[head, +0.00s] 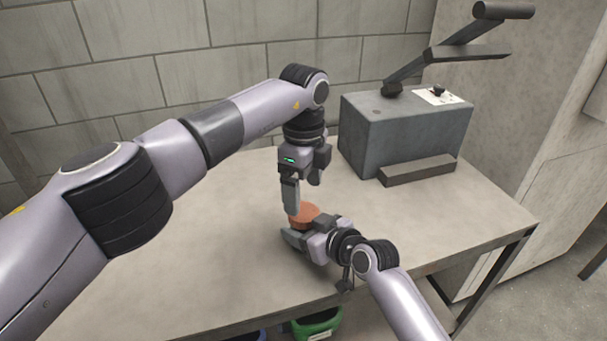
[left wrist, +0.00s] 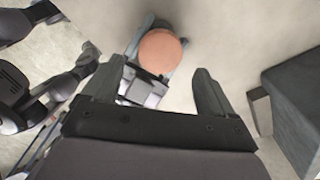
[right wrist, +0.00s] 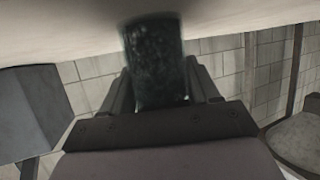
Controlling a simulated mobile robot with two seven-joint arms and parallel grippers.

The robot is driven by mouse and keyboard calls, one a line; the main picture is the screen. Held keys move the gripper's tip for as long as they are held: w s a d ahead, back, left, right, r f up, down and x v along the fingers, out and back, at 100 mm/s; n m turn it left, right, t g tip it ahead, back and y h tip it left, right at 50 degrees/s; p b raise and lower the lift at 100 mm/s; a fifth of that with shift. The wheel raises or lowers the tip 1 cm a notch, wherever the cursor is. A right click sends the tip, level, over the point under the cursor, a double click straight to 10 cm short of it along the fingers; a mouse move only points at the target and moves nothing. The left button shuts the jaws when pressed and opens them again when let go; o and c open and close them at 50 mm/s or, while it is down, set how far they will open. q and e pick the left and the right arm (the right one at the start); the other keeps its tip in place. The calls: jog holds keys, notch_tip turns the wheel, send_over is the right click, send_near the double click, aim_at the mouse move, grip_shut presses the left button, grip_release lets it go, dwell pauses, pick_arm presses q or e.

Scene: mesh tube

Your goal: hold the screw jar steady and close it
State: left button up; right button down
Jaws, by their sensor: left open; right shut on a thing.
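The screw jar's round orange-brown lid (head: 305,214) shows near the table's front edge in the head view, and it also shows in the left wrist view (left wrist: 160,51). The dark jar body (right wrist: 156,62) is between the fingers of my right gripper (head: 297,236), which is shut on it from the side. The lid appears to sit on top of the jar; I cannot tell how tightly it is on. My left gripper (head: 297,203) points down over the lid. Its two fingers (left wrist: 157,72) are spread wide, with the lid ahead between them, not gripped.
A grey box-shaped machine (head: 405,133) with a lever arm stands at the table's back right, with a dark bar (head: 418,170) before it. The table (head: 210,255) is clear around the jar. A green bin (head: 318,323) stands below the front edge.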

aim_at(304, 212)
pick_arm(q)
jog(key=shift+f, duration=2.6)
jog(key=c, duration=1.1)
jog(key=m, duration=0.5)
jog(key=shift+m, duration=0.4)
jog(key=m, duration=0.7)
jog(key=o, duration=1.2)
jog(key=shift+c, duration=0.2)
